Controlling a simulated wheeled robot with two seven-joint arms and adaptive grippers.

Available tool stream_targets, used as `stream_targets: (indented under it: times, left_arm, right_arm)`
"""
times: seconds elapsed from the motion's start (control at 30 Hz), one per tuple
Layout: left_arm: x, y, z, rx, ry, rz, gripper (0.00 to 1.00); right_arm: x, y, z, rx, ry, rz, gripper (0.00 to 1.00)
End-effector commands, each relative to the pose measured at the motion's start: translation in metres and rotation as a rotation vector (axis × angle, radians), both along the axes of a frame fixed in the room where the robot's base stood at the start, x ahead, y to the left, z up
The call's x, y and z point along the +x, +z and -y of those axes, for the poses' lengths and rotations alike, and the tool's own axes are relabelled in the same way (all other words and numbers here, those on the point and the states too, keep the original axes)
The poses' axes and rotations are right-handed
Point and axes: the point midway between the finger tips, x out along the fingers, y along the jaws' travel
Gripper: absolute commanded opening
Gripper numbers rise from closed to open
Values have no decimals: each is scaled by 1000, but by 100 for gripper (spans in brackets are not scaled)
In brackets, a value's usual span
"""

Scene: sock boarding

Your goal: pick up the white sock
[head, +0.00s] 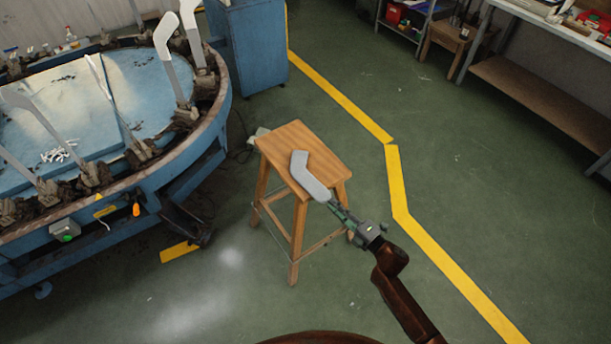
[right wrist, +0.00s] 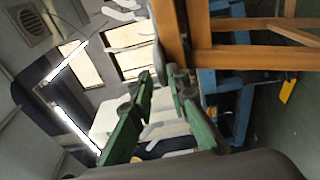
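The white sock (head: 311,177), looking pale grey, lies flat on the wooden stool (head: 298,144). Its lower end reaches past the stool's front right edge. My right gripper (head: 336,207) is at this overhanging end, coming from the lower right. In the right wrist view the two green fingers of the right gripper (right wrist: 160,76) stand apart, with a narrow gap at the tips. A thin grey edge, likely the sock (right wrist: 158,60), shows at the tips beside the stool's wood. Whether the fingers touch it is unclear. My left gripper is not in view.
A round blue machine (head: 170,170) with several upright pale boards (head: 170,55) stands at the left. A blue cabinet (head: 256,48) is behind the stool. Shelves and a workbench (head: 540,100) are at the upper right. Green floor right of the stool is clear, crossed by a yellow line (head: 396,182).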

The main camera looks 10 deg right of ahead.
Motion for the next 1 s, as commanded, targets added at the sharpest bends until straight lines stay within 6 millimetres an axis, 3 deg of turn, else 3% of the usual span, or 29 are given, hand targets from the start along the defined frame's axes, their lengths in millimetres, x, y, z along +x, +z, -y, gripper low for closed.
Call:
stream_targets:
  times: [0.43, 0.7, 0.93, 1.0]
  left_arm:
    - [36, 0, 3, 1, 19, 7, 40]
    - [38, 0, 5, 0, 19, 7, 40]
    - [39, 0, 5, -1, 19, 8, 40]
    - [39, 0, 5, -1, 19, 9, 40]
  right_arm:
    - [48, -1, -25, 3, -3, -5, 16]
    - [50, 0, -27, 3, -3, -5, 16]
    - [50, 0, -26, 3, -4, -5, 0]
    - [50, 0, -26, 3, -4, -5, 0]
